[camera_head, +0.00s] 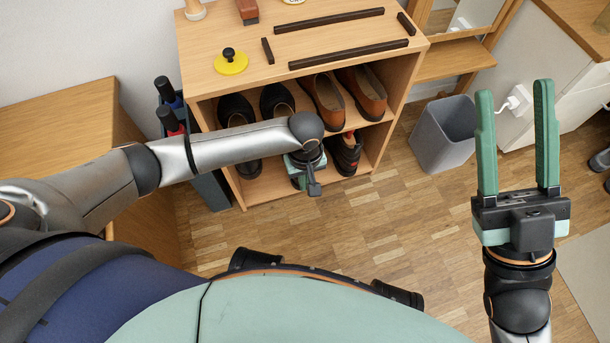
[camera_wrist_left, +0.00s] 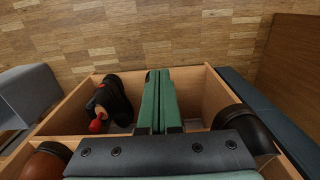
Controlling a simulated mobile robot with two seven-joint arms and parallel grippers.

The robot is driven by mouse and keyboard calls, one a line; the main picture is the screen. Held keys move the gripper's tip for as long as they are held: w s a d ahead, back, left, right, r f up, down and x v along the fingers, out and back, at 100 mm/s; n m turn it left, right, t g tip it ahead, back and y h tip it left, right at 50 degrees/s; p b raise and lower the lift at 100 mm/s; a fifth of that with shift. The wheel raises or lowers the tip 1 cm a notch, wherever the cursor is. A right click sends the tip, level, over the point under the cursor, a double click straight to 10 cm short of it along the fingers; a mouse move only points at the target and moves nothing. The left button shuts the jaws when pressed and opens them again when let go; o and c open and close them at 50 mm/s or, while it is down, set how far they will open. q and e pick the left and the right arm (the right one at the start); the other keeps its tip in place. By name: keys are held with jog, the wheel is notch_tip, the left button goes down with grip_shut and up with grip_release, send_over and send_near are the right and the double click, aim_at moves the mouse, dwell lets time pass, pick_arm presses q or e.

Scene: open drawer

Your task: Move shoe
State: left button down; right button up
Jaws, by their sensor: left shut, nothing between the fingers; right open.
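A dark shoe with red parts (camera_head: 345,153) sits on the lower level of the wooden shelf unit (camera_head: 240,185), at the right. In the left wrist view this shoe (camera_wrist_left: 115,100) lies left of my fingers, with a gap between them. My left gripper (camera_head: 302,178) is in front of the lower level, partly hidden by its own wrist. Its green fingers (camera_wrist_left: 158,78) are shut with nothing between them. Brown shoes (camera_head: 325,100) and black shoes (camera_head: 277,100) stand on the upper level. Another dark shoe (camera_head: 249,168) is low on the left. My right gripper (camera_head: 517,140) is open and empty.
A yellow disc with a black knob (camera_head: 230,62) and dark bars (camera_head: 348,54) lie on the unit's top. A grey bin (camera_head: 443,135) stands to its right. A dark holder (camera_head: 210,188) with bottles is at its left. The wooden floor in front is clear.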

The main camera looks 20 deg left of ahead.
pick_arm(q)
jog(key=shift+w+a+f+b, duration=0.1)
jog(key=shift+w+a+b, duration=0.45)
jog(key=shift+w, duration=0.3)
jog(key=shift+w+a+b, duration=0.3)
jog(key=shift+w+a, duration=0.3)
jog(key=shift+w, duration=0.25)
pick_arm(e)
jog(key=shift+w+a+f, duration=0.1)
jog(key=shift+a+f, duration=0.05)
jog(key=shift+f, duration=1.3)
jog(key=shift+r, duration=0.1)
pick_arm(q)
jog(key=w+p, duration=0.1)
jog(key=p, duration=0.1)
jog(key=w+a+p, duration=0.1)
jog(key=p, duration=0.2)
jog(key=w+r+p, duration=0.1)
jog(key=p, duration=0.2)
jog(key=shift+w+a, duration=0.2)
jog(key=shift+a, duration=0.1)
jog(key=shift+s+a+f+p, duration=0.1)
jog(key=shift+a+f+p, duration=0.2)
jog(key=shift+p, duration=0.25)
jog(key=shift+f, duration=0.2)
pick_arm(e)
notch_tip(320, 180, up, 10)
jog(key=d, duration=0.1)
jog(key=shift+s, duration=0.2)
